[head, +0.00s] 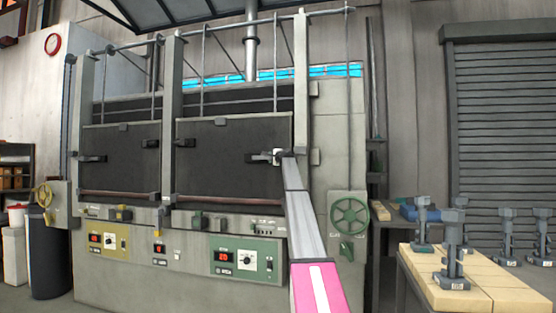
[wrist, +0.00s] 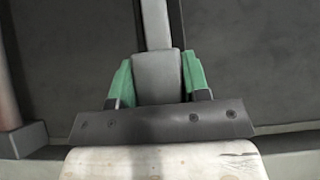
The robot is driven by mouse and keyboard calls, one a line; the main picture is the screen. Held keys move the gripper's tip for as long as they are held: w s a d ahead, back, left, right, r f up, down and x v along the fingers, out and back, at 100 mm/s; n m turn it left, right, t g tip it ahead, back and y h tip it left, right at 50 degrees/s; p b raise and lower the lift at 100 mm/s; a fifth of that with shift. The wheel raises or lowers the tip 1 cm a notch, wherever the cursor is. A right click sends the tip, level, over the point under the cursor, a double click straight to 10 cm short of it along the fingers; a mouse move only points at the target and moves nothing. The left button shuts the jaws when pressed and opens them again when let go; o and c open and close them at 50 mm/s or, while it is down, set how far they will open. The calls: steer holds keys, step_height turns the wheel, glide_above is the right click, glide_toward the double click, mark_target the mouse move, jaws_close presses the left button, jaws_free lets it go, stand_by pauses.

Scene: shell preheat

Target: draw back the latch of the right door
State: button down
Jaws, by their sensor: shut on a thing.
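The right door (head: 225,150) is a dark panel in the furnace front and looks closed in the head view. Its latch (head: 255,158) is a small dark bar at the door's right edge. My gripper (head: 274,157) is at this latch, with my arm reaching up to it from below. In the wrist view my gripper's green fingers (wrist: 157,80) are shut on the grey latch bar (wrist: 155,25), one finger on each side. The bar runs up the picture across the dark door face. The gripper hides part of the latch in the head view.
The left door (head: 120,155) stands beside it, also closed. Control panels (head: 246,257) and a green handwheel (head: 349,219) are below and to the right. A wooden-topped table (head: 500,292) with several grey clamp-like pieces stands at the right.

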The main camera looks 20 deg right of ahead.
steer(key=shift+w+a, duration=0.7)
steer(key=shift+a, duration=0.3)
steer(key=c, duration=0.6)
jaws_free()
steer(key=shift+a, duration=0.15)
steer(key=s+d, duration=0.2)
steer(key=s, duration=0.8)
steer(key=shift+s, duration=0.25)
